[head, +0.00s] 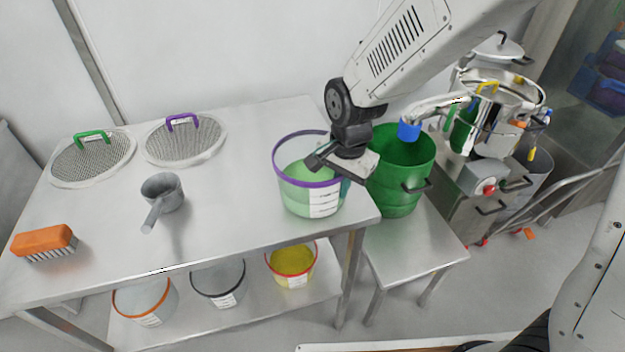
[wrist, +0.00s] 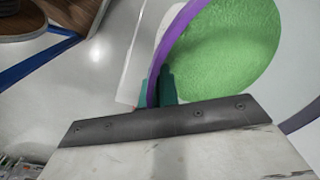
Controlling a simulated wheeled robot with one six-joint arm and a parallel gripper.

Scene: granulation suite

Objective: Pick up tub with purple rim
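The tub with the purple rim (head: 300,195) is clear-walled, with green contents and a white label, and stands upright at the right end of the steel table. Its purple rim (wrist: 181,32) and green contents (wrist: 225,55) fill the upper right of the wrist view. My gripper (head: 315,162) is at the tub's rim, covering part of it in the head view. In the wrist view the teal fingers of my gripper (wrist: 156,90) lie on both sides of the rim, close against it. The gripper looks shut on the rim wall. I see no clear gap under the tub.
The steel table (head: 235,215) also bears two mesh sieves, one green-handled (head: 90,160) and one purple-handled (head: 185,142), a grey scoop (head: 163,193) and an orange brush (head: 43,242). A green bucket (head: 400,185) stands close right on a lower stand. Tubs with orange, black and red rims sit below.

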